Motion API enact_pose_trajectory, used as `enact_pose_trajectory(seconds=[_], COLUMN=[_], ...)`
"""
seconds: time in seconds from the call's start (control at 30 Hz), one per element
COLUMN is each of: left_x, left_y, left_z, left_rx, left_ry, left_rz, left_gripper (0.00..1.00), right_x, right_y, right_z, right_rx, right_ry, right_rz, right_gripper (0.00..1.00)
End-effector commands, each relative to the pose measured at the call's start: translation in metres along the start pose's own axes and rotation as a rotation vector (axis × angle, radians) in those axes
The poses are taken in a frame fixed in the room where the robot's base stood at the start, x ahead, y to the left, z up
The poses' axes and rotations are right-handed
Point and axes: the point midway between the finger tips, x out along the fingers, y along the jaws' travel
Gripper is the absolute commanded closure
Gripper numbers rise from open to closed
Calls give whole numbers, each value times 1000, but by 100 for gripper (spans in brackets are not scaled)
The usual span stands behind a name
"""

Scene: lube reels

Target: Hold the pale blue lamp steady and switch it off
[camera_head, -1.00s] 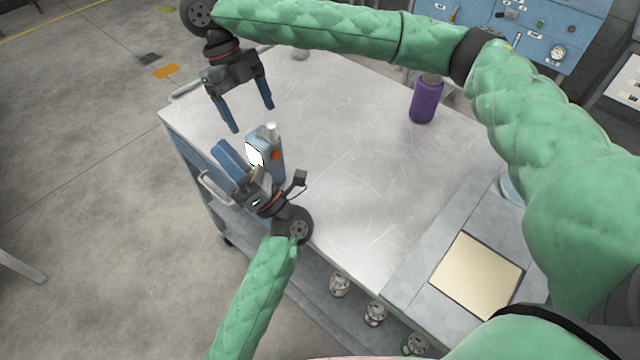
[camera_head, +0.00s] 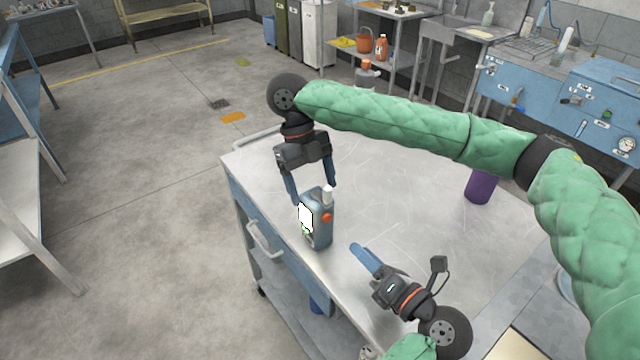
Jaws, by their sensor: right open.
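The pale blue lamp (camera_head: 318,232) stands upright near the left edge of the metal cart top (camera_head: 420,230). It has a bright white lit panel, an orange-red knob on its side and a white piece on top. My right gripper (camera_head: 313,192) is open and points down over the lamp, its fingers at either side of the lamp's top. I cannot tell whether they touch it. My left gripper (camera_head: 364,257) is to the right of the lamp and apart from it, its blue fingers pointing toward the upper left. Its fingers overlap in this view, so their gap is hidden.
A purple cylinder (camera_head: 481,187) stands at the cart's right, below my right arm. An orange-capped bottle (camera_head: 365,75) is behind that arm. The cart top around the lamp is mostly clear. A blue workbench (camera_head: 545,90) and shelves stand at the back.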

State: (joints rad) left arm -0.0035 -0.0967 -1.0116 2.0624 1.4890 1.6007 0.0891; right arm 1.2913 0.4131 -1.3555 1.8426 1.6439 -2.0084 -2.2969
Motion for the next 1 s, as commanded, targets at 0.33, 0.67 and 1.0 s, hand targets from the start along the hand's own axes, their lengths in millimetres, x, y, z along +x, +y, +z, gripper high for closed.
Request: enact_pose_trajectory(seconds=[0.33,0.67,1.0], left_x=[0,0,0], left_y=[0,0,0], left_z=[0,0,0], left_rx=[-1,-1,-1], left_ry=[0,0,0], left_rz=[1,2,2], left_gripper=[64,64,64], right_x=[38,43,43], right_y=[0,0,0], right_z=[0,0,0], right_rx=[0,0,0], right_ry=[0,-1,-1], right_rz=[-1,0,-1], right_gripper=[24,24,79])
